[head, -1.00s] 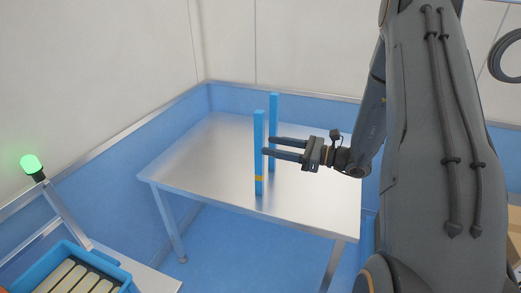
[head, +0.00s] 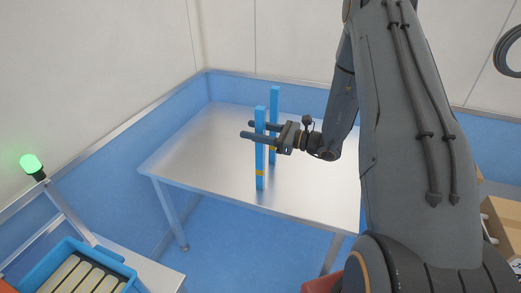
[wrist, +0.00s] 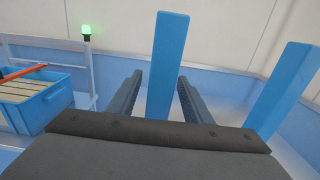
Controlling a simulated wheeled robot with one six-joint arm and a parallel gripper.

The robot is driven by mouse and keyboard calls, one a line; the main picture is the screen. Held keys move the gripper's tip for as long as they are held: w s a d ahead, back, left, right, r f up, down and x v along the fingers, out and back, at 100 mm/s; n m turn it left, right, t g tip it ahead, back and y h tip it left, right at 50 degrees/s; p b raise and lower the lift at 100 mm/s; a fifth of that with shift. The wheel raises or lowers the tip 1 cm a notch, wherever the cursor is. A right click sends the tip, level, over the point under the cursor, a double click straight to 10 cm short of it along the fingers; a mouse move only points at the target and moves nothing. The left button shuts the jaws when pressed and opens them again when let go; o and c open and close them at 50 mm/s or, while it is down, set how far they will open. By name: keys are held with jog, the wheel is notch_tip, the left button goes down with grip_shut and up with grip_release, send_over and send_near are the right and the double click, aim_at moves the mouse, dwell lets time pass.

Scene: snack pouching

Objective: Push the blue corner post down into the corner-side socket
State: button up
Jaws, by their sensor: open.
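Two blue posts stand upright on the metal table. The nearer post (head: 260,155) has a yellow band low down and stands near the table's front edge. The other post (head: 275,100) stands behind it and a little to the right. My gripper (head: 248,131) is open, with its fingers on either side of the nearer post at about mid-height. In the wrist view the nearer post (wrist: 166,65) rises between the two fingers (wrist: 158,95), with gaps on both sides. The other post (wrist: 287,88) is to the right. I cannot make out a socket at either base.
The metal table (head: 190,150) is otherwise clear, with free room left of the posts. Blue low walls (head: 185,115) run behind it. A blue crate (head: 122,270) of wrapped snacks is at the lower left, near a green lamp (head: 32,164). A cardboard box (head: 500,225) is at the right.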

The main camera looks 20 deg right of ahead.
jog(key=shift+x, duration=0.75)
grip_shut()
jog(key=shift+r, duration=0.15)
